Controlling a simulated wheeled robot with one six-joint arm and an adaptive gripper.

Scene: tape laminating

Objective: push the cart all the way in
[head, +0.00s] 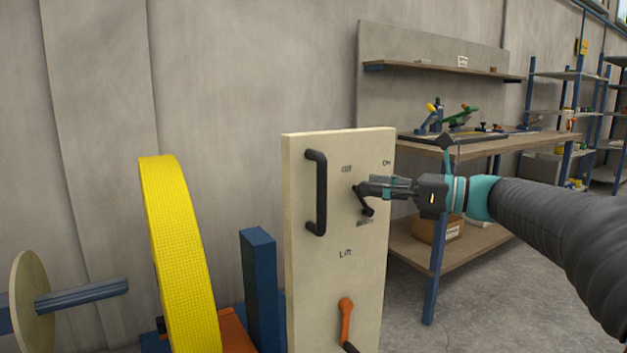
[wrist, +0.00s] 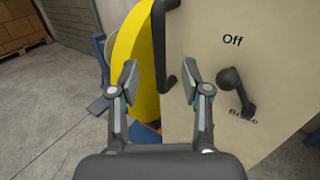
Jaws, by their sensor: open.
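The cart has an upright cream panel (head: 300,270) with a black vertical handle (head: 320,195) on its left side. An orange lever (head: 346,308) is below the "Lift" label. My gripper (head: 366,188) is open and empty in front of the panel. In the wrist view the handle (wrist: 159,50) is beyond the gap between my fingertips (wrist: 162,82), and the black lever is right of my right finger. I cannot tell whether a finger touches the panel.
A large yellow roll (head: 172,250) stands left of the panel, with a blue post (head: 259,290) between them. A disc on a blue bar (head: 30,300) is further left. A workbench (head: 480,147) and shelves stand behind at right. Stacked boxes (wrist: 20,25) show in the wrist view.

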